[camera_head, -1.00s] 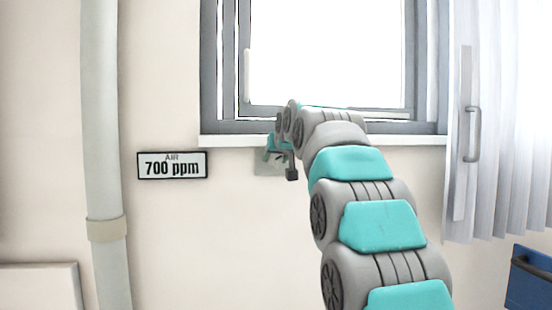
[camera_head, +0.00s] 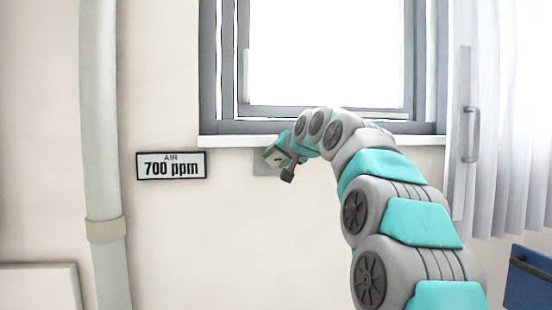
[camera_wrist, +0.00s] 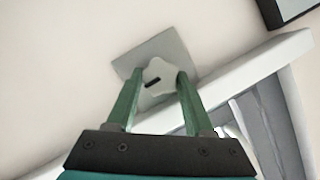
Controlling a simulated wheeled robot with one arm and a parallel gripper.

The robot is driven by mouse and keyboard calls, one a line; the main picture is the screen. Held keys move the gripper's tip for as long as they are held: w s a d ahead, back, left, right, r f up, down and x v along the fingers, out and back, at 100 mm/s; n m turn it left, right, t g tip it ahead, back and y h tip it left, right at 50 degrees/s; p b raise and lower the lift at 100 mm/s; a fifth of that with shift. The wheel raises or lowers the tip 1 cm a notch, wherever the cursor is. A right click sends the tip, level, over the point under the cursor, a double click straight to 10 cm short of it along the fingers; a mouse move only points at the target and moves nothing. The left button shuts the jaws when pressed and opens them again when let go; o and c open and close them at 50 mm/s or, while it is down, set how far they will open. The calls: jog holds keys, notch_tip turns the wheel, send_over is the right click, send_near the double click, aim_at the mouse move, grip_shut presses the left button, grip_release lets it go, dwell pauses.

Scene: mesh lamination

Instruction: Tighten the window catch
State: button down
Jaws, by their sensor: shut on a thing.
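The window catch shows as a pale, lobed knob (camera_wrist: 158,84) with a short black mark, on a square grey plate (camera_wrist: 172,48) on the wall. The mark looks tilted in the wrist view. My gripper (camera_wrist: 160,74) has its two green fingers on either side of the knob and is shut on it. In the head view my gripper (camera_head: 273,155) is at the plate (camera_head: 262,168), just under the window sill, and hides the knob.
The white sill (camera_head: 222,141) runs close above the plate, below the grey window frame (camera_head: 212,75). A sign reading 700 ppm (camera_head: 171,165) hangs to the left, beside a vertical pipe (camera_head: 100,130). A pale curtain (camera_head: 510,120) hangs at right.

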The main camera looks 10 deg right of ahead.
dwell(0.3)
jog(key=shift+c, duration=1.4)
grip_release()
